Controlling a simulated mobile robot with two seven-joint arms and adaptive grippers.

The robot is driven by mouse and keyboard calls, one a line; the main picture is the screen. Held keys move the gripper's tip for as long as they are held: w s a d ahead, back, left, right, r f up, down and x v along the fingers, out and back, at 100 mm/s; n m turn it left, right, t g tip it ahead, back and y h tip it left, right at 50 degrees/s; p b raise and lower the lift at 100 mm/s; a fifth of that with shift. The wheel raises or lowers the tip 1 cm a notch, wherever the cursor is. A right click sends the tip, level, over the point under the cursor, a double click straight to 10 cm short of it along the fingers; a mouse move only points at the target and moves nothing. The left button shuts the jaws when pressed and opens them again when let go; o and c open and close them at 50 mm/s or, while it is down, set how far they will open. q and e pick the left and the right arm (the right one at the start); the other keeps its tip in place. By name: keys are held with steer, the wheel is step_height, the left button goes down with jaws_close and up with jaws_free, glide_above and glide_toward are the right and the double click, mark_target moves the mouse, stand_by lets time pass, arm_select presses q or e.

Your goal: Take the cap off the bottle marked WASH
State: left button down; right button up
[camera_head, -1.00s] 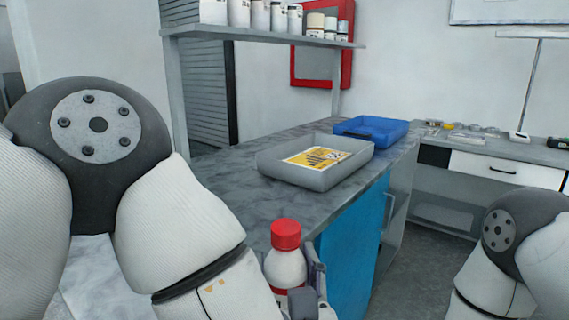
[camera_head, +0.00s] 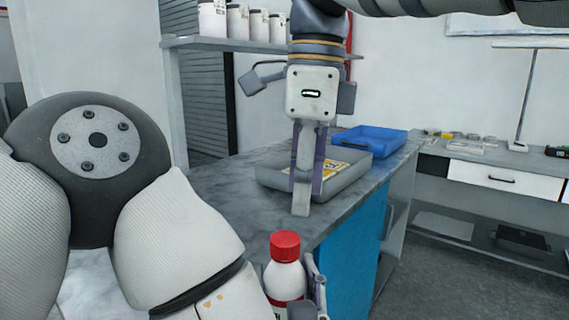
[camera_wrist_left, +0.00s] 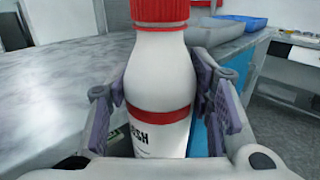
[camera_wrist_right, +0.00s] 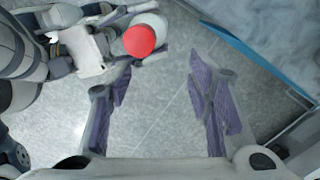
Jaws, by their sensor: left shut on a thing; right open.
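The white WASH bottle (camera_head: 284,279) stands upright with a red band and its red cap (camera_head: 285,245) on. My left gripper (camera_wrist_left: 160,100) is shut around the bottle's body, below the shoulder; the letters "SH" show on its label in the left wrist view. My right gripper (camera_head: 308,190) points down, open and empty, above and a little right of the bottle in the head view. In the right wrist view the cap (camera_wrist_right: 139,41) lies beyond the left fingertip, off-centre from the gap between the fingers.
A grey tray (camera_head: 270,181) with a yellow printed sheet and a blue tray (camera_head: 385,138) stand on the grey counter (camera_head: 225,190). Several white containers line the shelf (camera_head: 215,43) above. Open floor lies below my right gripper.

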mark_target(283, 237)
steer(key=shift+m+t+h, duration=0.3)
steer(key=shift+m, duration=0.3)
steer(key=s+a+r, duration=0.2)
steer(key=r, duration=0.1)
steer(key=shift+s+a, duration=0.15)
steer(key=shift+a, duration=0.1)
steer(key=shift+s+a+f, duration=0.1)
steer(key=shift+s+f, duration=0.05)
steer(key=f, duration=0.7)
steer(key=shift+w+f, duration=0.2)
steer(key=shift+f, duration=0.05)
steer(key=shift+c, duration=0.5)
